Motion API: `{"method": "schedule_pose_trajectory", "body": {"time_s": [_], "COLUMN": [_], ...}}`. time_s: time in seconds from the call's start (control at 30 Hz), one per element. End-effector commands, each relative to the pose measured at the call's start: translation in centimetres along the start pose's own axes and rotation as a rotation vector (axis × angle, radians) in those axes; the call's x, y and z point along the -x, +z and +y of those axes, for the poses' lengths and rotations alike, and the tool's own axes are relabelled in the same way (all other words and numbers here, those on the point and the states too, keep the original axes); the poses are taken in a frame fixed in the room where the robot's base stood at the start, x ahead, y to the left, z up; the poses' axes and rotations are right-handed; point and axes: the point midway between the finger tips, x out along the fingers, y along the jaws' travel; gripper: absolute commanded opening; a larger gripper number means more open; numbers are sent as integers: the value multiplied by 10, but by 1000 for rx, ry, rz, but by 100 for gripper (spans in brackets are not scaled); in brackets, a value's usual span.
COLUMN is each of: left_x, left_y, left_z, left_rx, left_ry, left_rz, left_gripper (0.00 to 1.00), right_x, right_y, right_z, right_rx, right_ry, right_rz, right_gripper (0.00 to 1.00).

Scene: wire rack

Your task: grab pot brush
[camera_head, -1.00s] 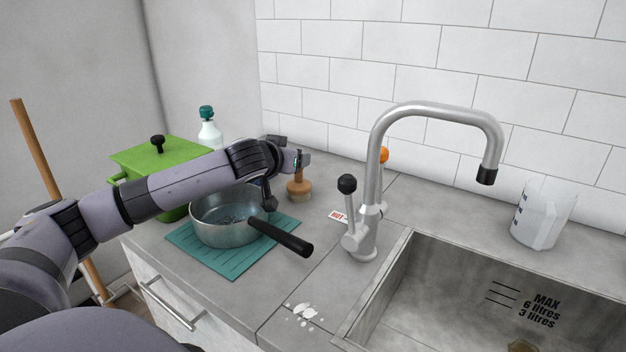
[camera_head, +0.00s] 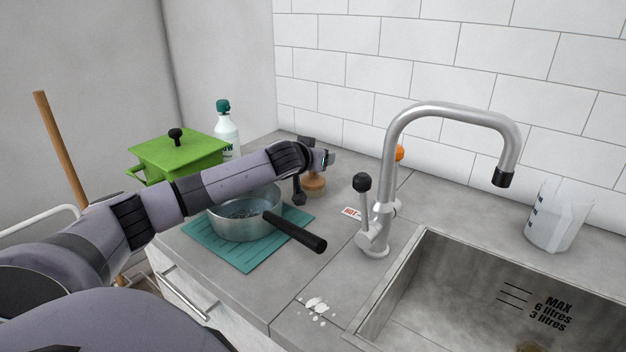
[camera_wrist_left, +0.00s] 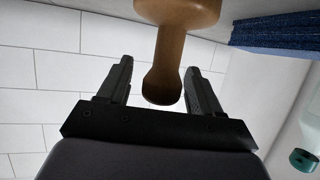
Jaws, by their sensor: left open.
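The pot brush (camera_head: 314,186) stands upright on the counter behind the pot, its light wooden handle partly hidden by my left gripper. In the left wrist view, the brush's rounded wooden knob (camera_wrist_left: 163,85) sits between the two dark fingers, with gaps showing on both sides. My left gripper (camera_head: 326,160) is open at the top of the brush; it also shows in the wrist view (camera_wrist_left: 159,82). My right gripper is in neither view.
A metal pot (camera_head: 236,225) with a black handle stands on a teal mat (camera_head: 248,262) under my left arm. A green lidded pot (camera_head: 170,152) and a white bottle (camera_head: 226,135) stand behind. The tap (camera_head: 384,190) and sink (camera_head: 440,290) are to the right.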

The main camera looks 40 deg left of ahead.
Motion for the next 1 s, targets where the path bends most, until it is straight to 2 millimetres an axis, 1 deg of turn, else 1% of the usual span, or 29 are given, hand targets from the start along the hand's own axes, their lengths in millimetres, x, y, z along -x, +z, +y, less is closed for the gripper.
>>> {"method": "schedule_pose_trajectory", "body": {"time_s": [0.03, 0.07, 0.1, 0.17, 0.2, 0.23, 0.27, 0.53, 0.67, 0.77, 0.87, 1.0], "left_x": [0, 0, 0, 0, 0, 0, 0, 1, 3, 7, 13, 25], "left_y": [0, 0, 0, 0, 0, 0, 0, -1, -7, -17, -31, -60], "left_z": [0, 0, 0, 0, 0, 0, 0, 0, 0, 0, -1, 0], "left_rx": [0, 0, 0, 0, 0, 0, 0, 0, 2, 2, 2, 3], "left_ry": [0, 0, 0, 0, 0, 0, 0, -1, -1, -1, -1, 0], "left_rz": [0, 0, 0, 0, 0, 0, 0, 1, 2, 3, 4, 6], "left_gripper": [65, 61, 48, 29, 16, 6, 0, 0, 0, 0, 0, 0], "right_x": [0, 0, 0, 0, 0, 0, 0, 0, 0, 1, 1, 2], "right_y": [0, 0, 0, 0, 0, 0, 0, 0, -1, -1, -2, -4], "right_z": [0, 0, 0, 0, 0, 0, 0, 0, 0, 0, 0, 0], "right_rx": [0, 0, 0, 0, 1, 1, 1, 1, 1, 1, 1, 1], "right_ry": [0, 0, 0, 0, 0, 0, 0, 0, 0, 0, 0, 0], "right_rz": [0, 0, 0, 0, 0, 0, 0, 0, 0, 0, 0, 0], "right_gripper": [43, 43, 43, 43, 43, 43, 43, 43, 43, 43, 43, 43]}}
